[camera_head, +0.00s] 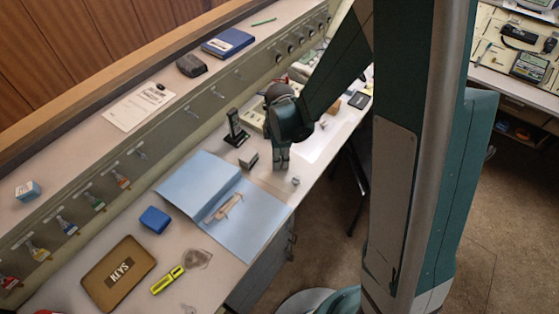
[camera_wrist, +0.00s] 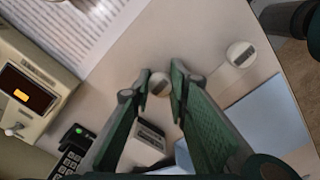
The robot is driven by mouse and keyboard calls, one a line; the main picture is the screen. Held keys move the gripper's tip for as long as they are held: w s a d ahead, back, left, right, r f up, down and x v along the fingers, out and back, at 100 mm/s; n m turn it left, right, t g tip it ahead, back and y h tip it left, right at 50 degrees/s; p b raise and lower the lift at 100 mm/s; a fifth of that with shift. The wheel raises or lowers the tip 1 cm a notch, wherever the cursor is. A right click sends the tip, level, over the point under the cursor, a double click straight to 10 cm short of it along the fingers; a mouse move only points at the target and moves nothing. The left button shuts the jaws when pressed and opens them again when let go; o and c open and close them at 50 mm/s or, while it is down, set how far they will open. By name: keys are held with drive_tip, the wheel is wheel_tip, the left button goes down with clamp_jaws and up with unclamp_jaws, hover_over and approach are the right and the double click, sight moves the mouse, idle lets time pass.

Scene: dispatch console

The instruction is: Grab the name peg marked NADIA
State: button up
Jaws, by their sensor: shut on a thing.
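My gripper (camera_wrist: 160,78) points down over the desk, with its two fingers shut on a small round peg (camera_wrist: 161,86) that shows between the fingertips in the wrist view. The writing on this peg is too small to read. A second round peg (camera_wrist: 241,54), pale with a dark label, stands to the right, apart from the fingers; its label is also unreadable. In the head view my gripper (camera_head: 281,164) is low by the desk's front edge, with one peg (camera_head: 295,181) just in front of it. The peg in the fingers is hidden there.
A small grey block (camera_head: 249,160) and a black handset on a stand (camera_head: 236,129) are left of my gripper. An open blue folder (camera_head: 262,225) lies nearer. A console unit with a screen (camera_wrist: 28,90) and printed paper (camera_wrist: 70,28) show in the wrist view.

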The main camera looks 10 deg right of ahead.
drive_tip(key=shift+r, duration=0.1)
drive_tip(key=shift+r+p, duration=1.2)
drive_tip(key=shift+r, duration=3.7)
